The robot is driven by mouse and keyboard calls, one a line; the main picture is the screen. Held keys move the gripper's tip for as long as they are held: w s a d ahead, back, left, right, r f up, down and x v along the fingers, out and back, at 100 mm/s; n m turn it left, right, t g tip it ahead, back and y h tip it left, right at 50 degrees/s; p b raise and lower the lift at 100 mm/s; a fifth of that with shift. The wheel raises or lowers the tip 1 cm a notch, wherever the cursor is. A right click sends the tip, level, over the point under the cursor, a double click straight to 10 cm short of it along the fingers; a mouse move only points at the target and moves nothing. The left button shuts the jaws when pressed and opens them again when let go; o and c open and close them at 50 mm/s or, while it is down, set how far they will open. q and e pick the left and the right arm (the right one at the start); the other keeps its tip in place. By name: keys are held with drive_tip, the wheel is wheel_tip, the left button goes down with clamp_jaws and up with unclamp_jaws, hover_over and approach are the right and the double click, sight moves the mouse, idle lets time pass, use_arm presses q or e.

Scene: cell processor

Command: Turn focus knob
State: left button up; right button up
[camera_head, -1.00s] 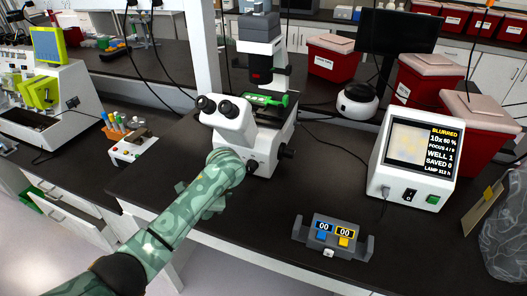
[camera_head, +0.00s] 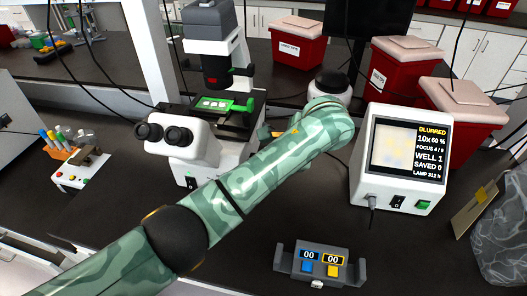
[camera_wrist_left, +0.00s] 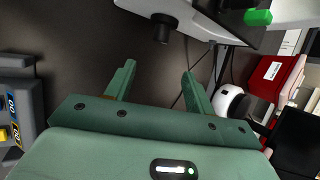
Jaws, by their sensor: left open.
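The white microscope (camera_head: 185,140) stands left of centre in the head view, with a green slide holder (camera_head: 215,103) on its stage. A black focus knob (camera_wrist_left: 163,27) sticks out of its side at the top of the left wrist view. In the head view my arm hides that side of the microscope. My left gripper (camera_wrist_left: 158,82) is open and empty, its fingers apart and pointing toward the knob's side, with a gap to it. The monitor box (camera_head: 403,160) reads BLURRED, 10x 60 %, FOCUS 4 / 9, WELL 1, SAVED 0. My right gripper is out of view.
A grey counter (camera_head: 316,277) with blue and yellow buttons lies at the front of the dark bench. A round white device (camera_head: 328,86) and red bins (camera_head: 297,50) stand behind. A tube rack (camera_head: 66,152) is at left. Cables run over the bench behind my gripper.

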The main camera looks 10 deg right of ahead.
use_arm(q)
drive_tip(key=b+x, duration=0.8)
drive_tip(key=x, duration=0.7)
drive_tip(key=shift+w+a+f+b, duration=0.15)
drive_tip(key=shift+w+f+b, duration=0.3)
drive_tip(key=shift+b, duration=0.2)
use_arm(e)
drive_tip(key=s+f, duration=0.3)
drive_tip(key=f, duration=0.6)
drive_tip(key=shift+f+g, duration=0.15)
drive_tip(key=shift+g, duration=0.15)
use_arm(q)
drive_tip(key=shift+r, duration=0.1)
drive_tip(key=shift+s, duration=0.1)
drive_tip(key=shift+c, duration=0.6)
drive_tip(key=c, duration=0.9)
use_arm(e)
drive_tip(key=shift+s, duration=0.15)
